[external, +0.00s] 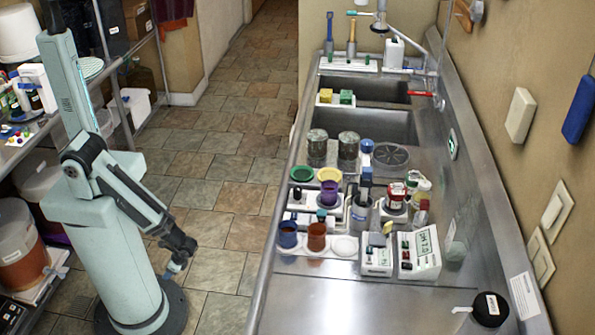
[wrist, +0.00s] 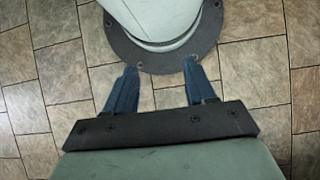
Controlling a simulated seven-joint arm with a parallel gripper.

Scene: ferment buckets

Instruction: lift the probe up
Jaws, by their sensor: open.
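My gripper (external: 176,264) hangs low beside my own base, over the tiled floor and well left of the steel counter. In the wrist view its two blue fingers (wrist: 159,72) are spread apart with nothing between them. The probe cannot be picked out for certain. A slim dark-topped piece (external: 366,176) stands upright among the bottles on the counter and may be it. Two white meter boxes stand at the front of this group, one smaller (external: 376,260) and one larger (external: 420,252). My gripper is far from all of these.
The steel counter (external: 340,305) has bare room at its front. Cups, bottles and racks crowd its middle, with two glass jars (external: 332,148) behind. A round black object (external: 490,309) lies front right. Shelves with buckets (external: 20,245) stand at left. The floor (external: 225,215) between is clear.

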